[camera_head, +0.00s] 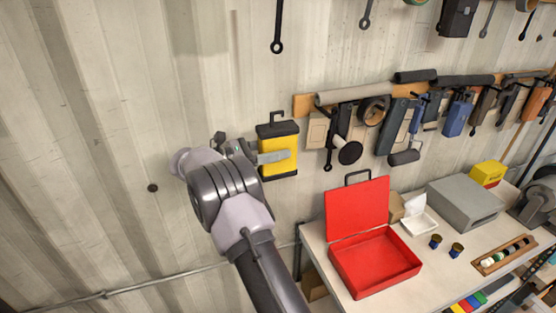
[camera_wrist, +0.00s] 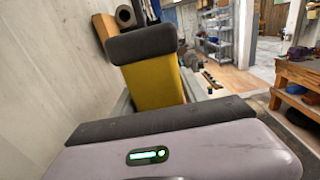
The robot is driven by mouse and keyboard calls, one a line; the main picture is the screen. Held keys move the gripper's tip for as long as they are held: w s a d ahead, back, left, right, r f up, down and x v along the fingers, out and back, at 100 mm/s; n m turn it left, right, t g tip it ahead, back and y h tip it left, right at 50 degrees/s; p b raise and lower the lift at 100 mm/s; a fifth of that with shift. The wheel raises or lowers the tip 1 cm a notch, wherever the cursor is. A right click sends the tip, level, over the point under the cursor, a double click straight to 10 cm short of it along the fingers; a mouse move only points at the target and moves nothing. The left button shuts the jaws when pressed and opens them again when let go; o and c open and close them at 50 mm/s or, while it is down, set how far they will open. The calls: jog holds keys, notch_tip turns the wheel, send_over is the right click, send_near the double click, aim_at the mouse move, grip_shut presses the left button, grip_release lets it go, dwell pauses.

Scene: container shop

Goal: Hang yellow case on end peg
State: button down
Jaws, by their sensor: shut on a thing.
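The yellow case (camera_head: 281,155) has black ends and a dark hook on top. It hangs upright in the air to the left of the peg rail's end in the head view. My gripper (camera_head: 272,157) is shut on it, with a grey finger across its front. In the wrist view the yellow case (camera_wrist: 153,80) stands beyond the gripper body, its dark end toward me. The end peg (camera_head: 345,152) appears to be the one with a round black disc near the rail's left end. The case is apart from it.
The wooden rail (camera_head: 303,105) carries several tools and cases to the right. The corrugated wall left of the rail is mostly bare.

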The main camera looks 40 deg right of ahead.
jog(key=f+b+x, duration=0.1)
jog(key=b+x, duration=0.4)
jog(key=x, duration=1)
jog(key=shift+s+d, duration=0.2)
jog(key=shift+d, duration=0.05)
jog(key=shift+f, duration=0.1)
jog(key=c, duration=0.5)
grip_release()
jog(key=shift+a+b, duration=0.15)
jog(key=shift+b, duration=0.15)
